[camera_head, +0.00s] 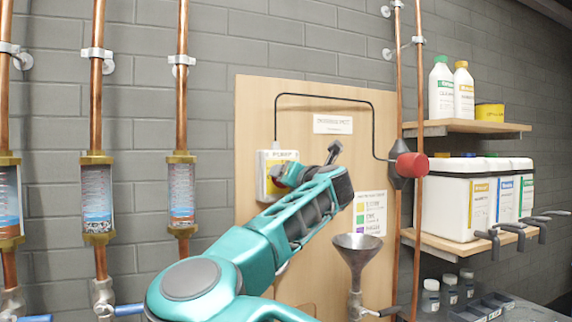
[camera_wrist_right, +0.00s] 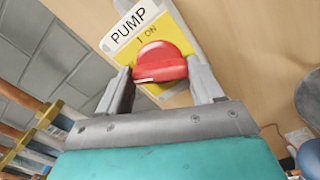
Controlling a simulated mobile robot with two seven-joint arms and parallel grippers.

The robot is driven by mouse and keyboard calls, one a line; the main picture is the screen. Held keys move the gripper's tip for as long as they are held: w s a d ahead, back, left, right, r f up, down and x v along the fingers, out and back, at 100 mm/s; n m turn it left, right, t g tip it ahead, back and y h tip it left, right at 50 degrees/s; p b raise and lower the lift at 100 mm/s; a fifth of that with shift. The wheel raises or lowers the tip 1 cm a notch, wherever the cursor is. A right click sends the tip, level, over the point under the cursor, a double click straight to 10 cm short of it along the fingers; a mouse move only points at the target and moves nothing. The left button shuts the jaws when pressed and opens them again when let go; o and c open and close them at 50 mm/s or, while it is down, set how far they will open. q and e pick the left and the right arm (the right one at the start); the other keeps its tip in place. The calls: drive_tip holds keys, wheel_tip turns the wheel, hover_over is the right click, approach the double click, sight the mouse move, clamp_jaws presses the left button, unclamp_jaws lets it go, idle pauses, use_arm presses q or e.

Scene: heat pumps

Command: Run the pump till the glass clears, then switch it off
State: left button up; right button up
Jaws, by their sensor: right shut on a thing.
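The pump switch box (camera_head: 266,158) is on the wooden board, with a white "PUMP" label and a yellow plate. In the right wrist view its red knob (camera_wrist_right: 161,64) sits below the words "1 ON". My right gripper (camera_wrist_right: 162,86) is shut on the knob, one finger on each side; in the head view it (camera_head: 280,174) partly hides the box. Three sight glasses sit in copper pipes at left: the left glass (camera_head: 8,200), middle glass (camera_head: 97,200) and right glass (camera_head: 181,197). The middle and right glasses show bluish contents with reddish specks low down. My left gripper is out of view.
A black cable runs from the box to a red-ended device (camera_head: 411,166) at the pipes. A funnel (camera_head: 357,245) stands right of my arm. Shelves at right hold bottles (camera_head: 441,90) and white canisters (camera_head: 450,205). Blue-handled valves (camera_head: 128,310) sit low left.

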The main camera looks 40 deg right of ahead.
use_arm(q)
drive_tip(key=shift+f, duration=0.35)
use_arm(e)
drive_tip(key=shift+m, duration=0.3)
drive_tip(key=m, duration=0.4)
drive_tip(key=shift+r, duration=0.1)
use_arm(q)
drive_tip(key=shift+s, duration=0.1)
use_arm(e)
drive_tip(key=shift+m, duration=1)
drive_tip(key=m, duration=0.5)
drive_tip(key=o, duration=1.2)
drive_tip(key=shift+m, duration=0.3)
drive_tip(key=shift+s, duration=0.1)
